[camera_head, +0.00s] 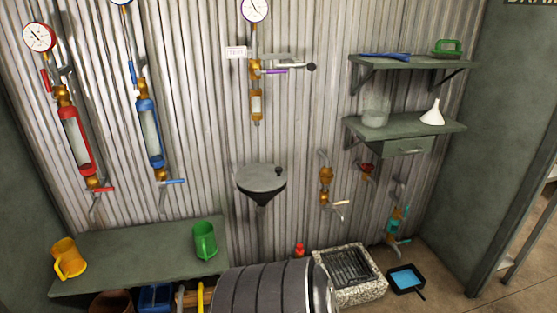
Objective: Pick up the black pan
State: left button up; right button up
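The black pan (406,279) is a small square dark pan with a handle pointing to the lower right. Its inside shows bright blue; I cannot tell if this is liquid or a surface. It sits on the brown floor at the lower right, just right of a stone drain basin (348,274). Neither of my grippers is in view, and nothing is seen touching the pan.
A large dark ribbed cylinder, whose nature I cannot tell, covers the bottom centre. A green bench (130,247) holds a yellow mug (68,259) and a green mug (205,241). Low pipes with a teal valve (396,220) stand behind the pan. Floor right of the pan is clear.

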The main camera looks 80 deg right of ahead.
aim_at(404, 280)
jog(key=z, duration=3.95)
